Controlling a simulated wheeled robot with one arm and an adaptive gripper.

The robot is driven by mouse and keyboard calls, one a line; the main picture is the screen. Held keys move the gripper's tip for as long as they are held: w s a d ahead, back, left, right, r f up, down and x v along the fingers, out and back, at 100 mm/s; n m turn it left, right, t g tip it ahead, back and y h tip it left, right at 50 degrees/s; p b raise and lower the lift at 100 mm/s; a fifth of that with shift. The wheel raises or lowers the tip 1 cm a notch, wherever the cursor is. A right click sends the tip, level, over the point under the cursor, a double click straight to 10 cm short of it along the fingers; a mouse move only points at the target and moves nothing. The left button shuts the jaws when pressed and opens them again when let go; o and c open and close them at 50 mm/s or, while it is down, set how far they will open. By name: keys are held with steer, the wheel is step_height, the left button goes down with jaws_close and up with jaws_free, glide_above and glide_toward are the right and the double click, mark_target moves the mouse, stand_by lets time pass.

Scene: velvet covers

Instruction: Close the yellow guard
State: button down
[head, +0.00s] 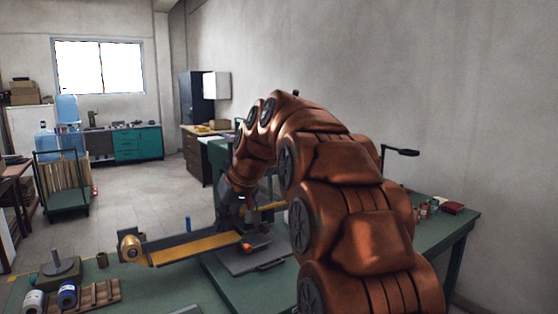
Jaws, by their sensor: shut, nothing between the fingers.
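A long yellow guard or strip (196,246), edged in dark grey, runs from the left toward the middle of the green bench. A brass-coloured round end piece (130,247) sits at its left end. My gripper (250,222) is shut and empty, pointing down near the right part of the yellow strip. I cannot tell whether it touches the strip. A grey plate (250,262) lies below my gripper, with a small orange piece (247,247) above it. My copper-coloured arm hides what lies to the right.
The green bench (170,290) holds a wooden rack (97,294), a blue-labelled roll (68,294) and a grey spindle stand (60,268) at left. Several small items and a red box (452,208) are at right. Open floor lies beyond the bench.

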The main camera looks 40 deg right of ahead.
steer(key=w+d+r+t+h+p, duration=0.1)
steer(key=w+d+r+t, duration=0.15)
steer(key=d+r, duration=0.45)
steer(key=w+d+r+t+h, duration=0.1)
steer(key=w+d+r+t, duration=0.15)
steer(key=d, duration=0.95)
steer(key=w+d+r+t+h+p, duration=0.1)
steer(key=w+d+r, duration=0.2)
steer(key=d+r, duration=0.45)
steer(key=w+d+f, duration=0.2)
steer(key=w+f, duration=0.7)
steer(key=f, duration=0.1)
steer(key=shift+d+f+n, duration=0.15)
steer(key=shift+f+n, duration=0.15)
steer(key=shift+f, duration=0.1)
